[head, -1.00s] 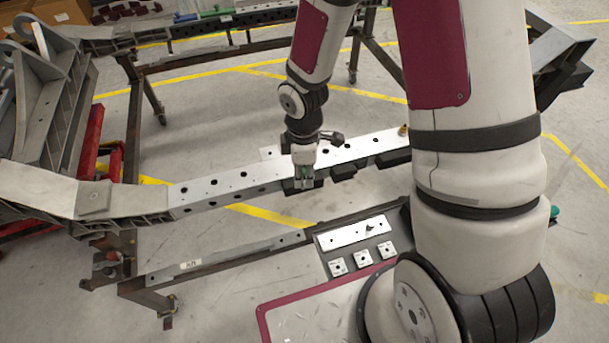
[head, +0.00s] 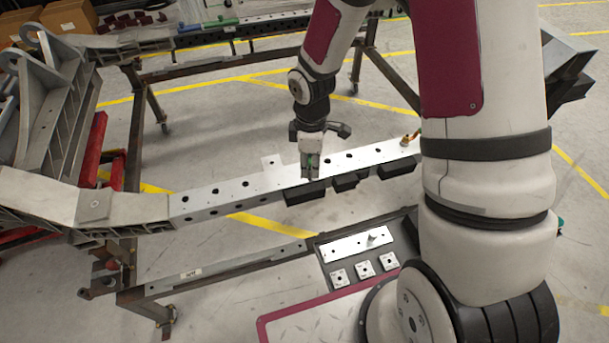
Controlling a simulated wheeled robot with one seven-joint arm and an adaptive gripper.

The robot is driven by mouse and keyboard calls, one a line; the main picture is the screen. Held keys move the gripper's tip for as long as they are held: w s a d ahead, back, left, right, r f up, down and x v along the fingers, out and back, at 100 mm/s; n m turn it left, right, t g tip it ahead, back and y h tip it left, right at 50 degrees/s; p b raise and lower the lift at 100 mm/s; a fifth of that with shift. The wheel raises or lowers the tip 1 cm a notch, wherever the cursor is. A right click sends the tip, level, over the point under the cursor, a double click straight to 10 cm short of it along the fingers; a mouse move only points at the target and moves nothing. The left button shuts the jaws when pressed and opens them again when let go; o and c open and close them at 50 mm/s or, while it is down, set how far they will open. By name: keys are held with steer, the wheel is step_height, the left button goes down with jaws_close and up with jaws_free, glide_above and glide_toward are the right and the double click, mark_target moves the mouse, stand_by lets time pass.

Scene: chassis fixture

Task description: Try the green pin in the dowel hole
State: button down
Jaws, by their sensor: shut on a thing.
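My gripper (head: 312,174) points down over the silver chassis rail (head: 232,189), near the middle of its length. It is shut on the green pin (head: 313,160), of which only a small green patch shows between the fingers. The rail has several dark round holes in its top and side faces. My fingers hide the spot right under them, so I cannot tell whether the pin's tip is in a hole, touching the rail or above it. I cannot tell which hole is the dowel hole.
Black blocks (head: 305,192) sit along the rail's near side. A brass-coloured fitting (head: 411,137) stands at its right end. In front, a tray holds a silver plate (head: 345,246) with a small peg (head: 372,236) and several square holed blocks (head: 363,269). Grey brackets (head: 50,120) rise at left.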

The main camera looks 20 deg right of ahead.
steer(key=w+d+f+m+b, duration=0.2)
steer(key=w+d+m+b, duration=0.25)
steer(key=w+d, duration=0.6)
steer(key=shift+w+a+f+b, duration=0.1)
steer(key=shift+a+f+b, duration=0.05)
steer(key=shift+f+b, duration=1)
steer(key=shift+w+a+f+b, duration=0.15)
steer(key=shift+f+b, duration=0.6)
steer(key=shift+f, duration=0.7)
steer(key=shift+s+f+b, duration=0.1)
steer(key=shift+f+b, duration=0.25)
steer(key=shift+f, duration=0.95)
steer(key=c, duration=1.3)
jaws_free()
step_height(320, 180, up, 9)
steer(key=p, duration=0.5)
